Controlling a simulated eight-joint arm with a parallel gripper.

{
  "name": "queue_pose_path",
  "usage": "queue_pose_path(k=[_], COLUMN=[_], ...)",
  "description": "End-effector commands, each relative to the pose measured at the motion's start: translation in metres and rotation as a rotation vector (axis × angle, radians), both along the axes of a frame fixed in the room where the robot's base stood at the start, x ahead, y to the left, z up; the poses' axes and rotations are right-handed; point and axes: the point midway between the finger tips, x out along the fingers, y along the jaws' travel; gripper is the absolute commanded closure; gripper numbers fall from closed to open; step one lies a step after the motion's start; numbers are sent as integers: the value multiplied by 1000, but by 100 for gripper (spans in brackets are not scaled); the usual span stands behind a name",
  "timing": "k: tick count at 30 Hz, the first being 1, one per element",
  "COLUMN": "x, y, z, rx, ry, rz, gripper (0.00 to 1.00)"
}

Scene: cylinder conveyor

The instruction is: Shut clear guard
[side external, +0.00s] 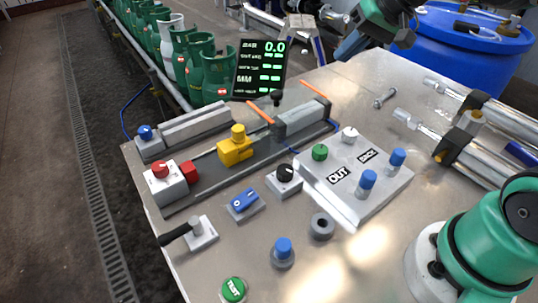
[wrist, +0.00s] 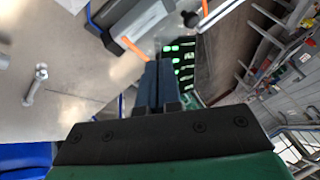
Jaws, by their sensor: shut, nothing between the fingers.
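I cannot make out the guard's clear panel for certain. Two orange strips, which may be its edges, stand up at the fixture's back end: the left strip (side external: 261,112) and the right strip (side external: 315,90). A dark knob (side external: 276,97) on a short stem is between them. An orange strip also shows in the wrist view (wrist: 135,48), just left of the fingers. My gripper (side external: 346,48) is up at the top, right of the strips and apart from them. In the wrist view its blue fingers (wrist: 157,78) are together with nothing between them.
A lit display (side external: 260,69) stands behind the fixture (side external: 178,195). A yellow block (side external: 235,150) sits on the fixture. A panel marked OUT and BACK (side external: 350,208) is in front. A bolt (side external: 384,98) lies on bare table at right. Green cylinders (side external: 213,75) line the back left.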

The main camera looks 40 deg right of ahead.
Motion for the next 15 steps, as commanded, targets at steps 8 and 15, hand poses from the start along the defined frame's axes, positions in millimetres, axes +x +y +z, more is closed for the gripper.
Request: queue_pose_path(k=[8,15], x=[26,45], y=[12,22], z=[-42,-74], rx=[-2,-3], ry=[0,0], rz=[4,3], gripper=[100,100])
